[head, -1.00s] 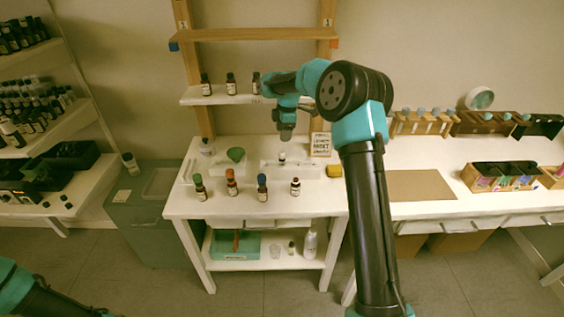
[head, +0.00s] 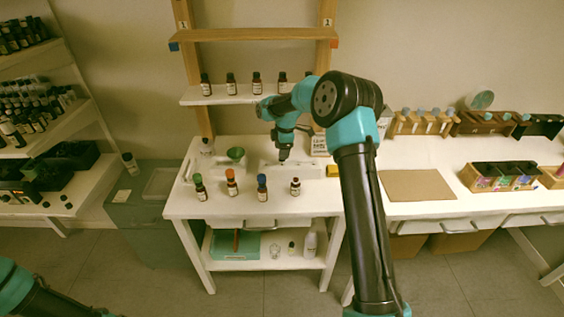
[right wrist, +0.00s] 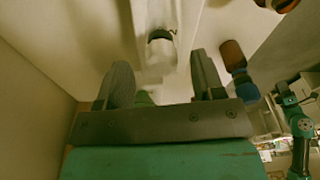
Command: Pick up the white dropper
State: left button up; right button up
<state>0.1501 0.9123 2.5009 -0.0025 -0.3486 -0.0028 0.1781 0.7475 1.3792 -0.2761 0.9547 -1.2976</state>
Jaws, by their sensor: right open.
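My right gripper (head: 284,155) is over the white tray at the back of the white table, pointing down. In the right wrist view my right gripper (right wrist: 162,80) is open, its two dark fingers apart. A small pale piece with a greyish-white end (right wrist: 161,42) lies ahead of and between the fingertips, with no clear contact; it looks like the white dropper. In the head view the gripper covers that spot. My left arm shows at the lower left; its gripper is out of view.
Bottles with green (head: 199,187), orange (head: 232,182), blue (head: 262,187) and dark red (head: 295,186) tops stand along the table's front. A green funnel (head: 236,154) and yellow block (head: 333,171) flank the tray. A shelf (head: 215,99) with bottles is behind.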

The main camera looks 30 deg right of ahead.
aim_at(282, 163)
notch_tip(282, 163, down, 4)
jog(key=shift+s+a+r, duration=0.1)
jog(key=shift+r, duration=0.15)
jog(key=c, duration=0.7)
